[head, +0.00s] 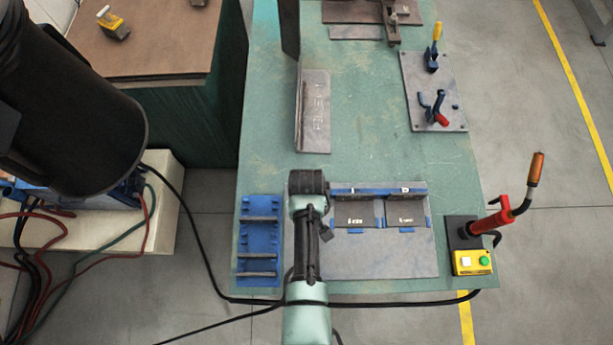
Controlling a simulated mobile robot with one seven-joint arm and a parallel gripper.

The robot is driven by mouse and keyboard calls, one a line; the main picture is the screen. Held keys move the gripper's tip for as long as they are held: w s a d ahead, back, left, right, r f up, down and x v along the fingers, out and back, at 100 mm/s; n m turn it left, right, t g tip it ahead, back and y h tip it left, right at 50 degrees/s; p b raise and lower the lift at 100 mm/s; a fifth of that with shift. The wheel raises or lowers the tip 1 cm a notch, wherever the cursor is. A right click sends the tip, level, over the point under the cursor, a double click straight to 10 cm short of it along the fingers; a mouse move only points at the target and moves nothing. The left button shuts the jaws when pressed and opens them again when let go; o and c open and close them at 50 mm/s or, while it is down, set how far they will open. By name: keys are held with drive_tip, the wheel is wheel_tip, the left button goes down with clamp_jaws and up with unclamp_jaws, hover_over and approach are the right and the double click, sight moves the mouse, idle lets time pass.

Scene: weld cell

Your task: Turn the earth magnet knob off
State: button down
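I cannot make out the earth magnet or its knob for certain. A small yellow block with a pale top (113,23) sits on the brown tabletop at the upper left; it is too small to tell whether it is a magnet with a knob. My arm reaches up from the bottom middle over the green table, and its dark end is beside the left edge of the grey plate (380,262). My gripper's fingers do not show; they may be hidden under the arm.
A blue rack (260,262) stands left of my arm. A yellow button box (472,262) and a red-handled torch (492,222) are at the table's right corner. Toggle clamps on a plate (416,88) stand farther back. A black cable (400,303) runs along the front edge.

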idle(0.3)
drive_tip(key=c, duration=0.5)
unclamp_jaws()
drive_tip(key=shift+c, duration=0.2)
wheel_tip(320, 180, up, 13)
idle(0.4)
